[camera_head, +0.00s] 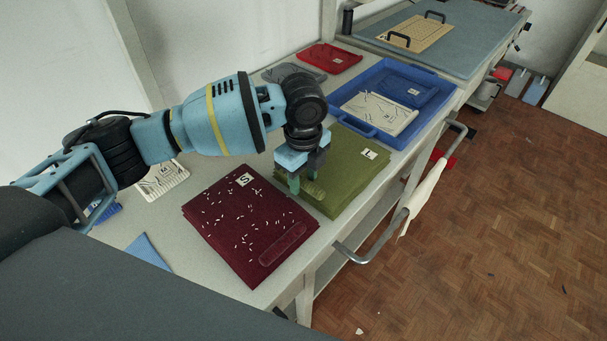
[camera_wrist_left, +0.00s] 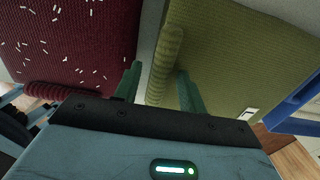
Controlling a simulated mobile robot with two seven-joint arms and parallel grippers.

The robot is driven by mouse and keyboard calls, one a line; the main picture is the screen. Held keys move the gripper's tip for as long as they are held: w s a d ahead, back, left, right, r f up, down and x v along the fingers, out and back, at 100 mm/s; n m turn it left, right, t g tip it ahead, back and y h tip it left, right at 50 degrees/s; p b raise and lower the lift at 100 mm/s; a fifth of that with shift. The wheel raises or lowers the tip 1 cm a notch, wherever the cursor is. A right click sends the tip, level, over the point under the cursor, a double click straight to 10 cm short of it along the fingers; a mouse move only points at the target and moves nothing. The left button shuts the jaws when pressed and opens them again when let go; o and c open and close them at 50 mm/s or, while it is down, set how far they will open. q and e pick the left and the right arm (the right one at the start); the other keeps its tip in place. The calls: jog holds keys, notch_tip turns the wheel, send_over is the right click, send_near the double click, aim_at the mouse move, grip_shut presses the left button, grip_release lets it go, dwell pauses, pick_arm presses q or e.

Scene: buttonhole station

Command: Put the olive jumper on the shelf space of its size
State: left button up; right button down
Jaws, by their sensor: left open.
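The olive jumper (camera_head: 345,165) lies folded on the table with a white tag marked L at its right corner. My left gripper (camera_head: 306,184) is open, pointing down at the jumper's near left edge. In the left wrist view the rolled edge of the olive jumper (camera_wrist_left: 164,60) lies between the two open fingers (camera_wrist_left: 159,85), and the fingers are not closed on it. My right gripper is not in view. I cannot make out a shelf space marked by size.
A maroon folded jumper (camera_head: 245,222) tagged S, with white flecks, lies close to the left. A blue tray (camera_head: 366,134) holding white and blue items stands behind. A metal rail (camera_head: 380,235) sticks out at the table's front.

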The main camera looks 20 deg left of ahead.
pick_arm(q)
notch_tip(320, 180, up, 12)
jog(key=shift+r+p, duration=0.2)
jog(key=shift+p, duration=0.2)
